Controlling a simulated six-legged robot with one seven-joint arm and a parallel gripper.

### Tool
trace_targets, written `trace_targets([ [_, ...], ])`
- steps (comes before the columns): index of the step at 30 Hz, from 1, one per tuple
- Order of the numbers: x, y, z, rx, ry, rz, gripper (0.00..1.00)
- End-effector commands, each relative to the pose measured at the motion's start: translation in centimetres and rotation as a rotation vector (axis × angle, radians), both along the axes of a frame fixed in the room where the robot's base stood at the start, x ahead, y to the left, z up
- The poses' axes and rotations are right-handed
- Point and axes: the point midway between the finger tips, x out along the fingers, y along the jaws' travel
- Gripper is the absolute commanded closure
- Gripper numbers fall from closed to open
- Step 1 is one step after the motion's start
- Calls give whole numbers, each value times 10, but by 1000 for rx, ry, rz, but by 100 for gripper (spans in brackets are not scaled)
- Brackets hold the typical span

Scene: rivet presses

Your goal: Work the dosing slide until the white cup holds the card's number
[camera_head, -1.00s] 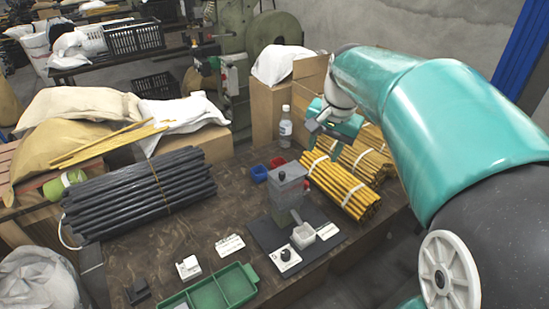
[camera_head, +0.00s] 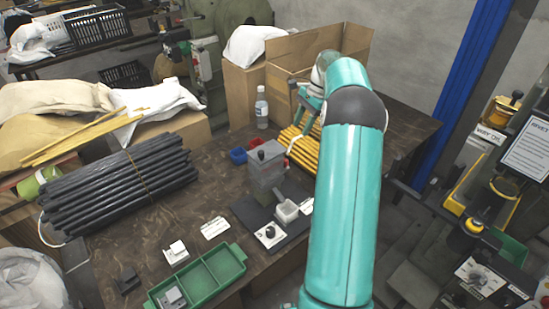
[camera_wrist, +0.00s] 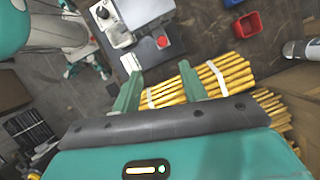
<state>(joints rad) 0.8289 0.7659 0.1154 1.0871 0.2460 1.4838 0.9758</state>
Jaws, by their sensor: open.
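The grey dosing unit (camera_head: 266,168) stands upright on a dark base plate (camera_head: 246,214) on the table. The small white cup (camera_head: 287,212) sits at its front, its contents too small to tell. A white plate with a black knob (camera_head: 269,233) lies beside the cup. A white card (camera_head: 214,228) lies left of the base, its print unreadable. My gripper (camera_wrist: 160,84) is open and empty above the bundle of yellow rods (camera_wrist: 205,80), with the dosing unit (camera_wrist: 145,10) beyond its fingers. In the head view my arm mostly hides the gripper.
Blue bin (camera_head: 238,156), red bin (camera_head: 255,143) and bottle (camera_head: 262,107) stand behind. Black rods (camera_head: 120,188) lie left; an open carton (camera_head: 345,45) stands at the back.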

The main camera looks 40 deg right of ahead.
Motion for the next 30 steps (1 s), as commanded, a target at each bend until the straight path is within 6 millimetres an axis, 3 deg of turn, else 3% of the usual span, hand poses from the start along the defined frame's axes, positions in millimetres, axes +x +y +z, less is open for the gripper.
trace_targets([
  [4, -4, -14, -10, 21, 10, -39, 57],
  [8, -6, -14, -18, 22, 11, -46, 57],
  [24, 3, 24, -110, 22, 12, -44, 57],
  [30, 7, 35, -132, 22, 10, -44, 57],
])
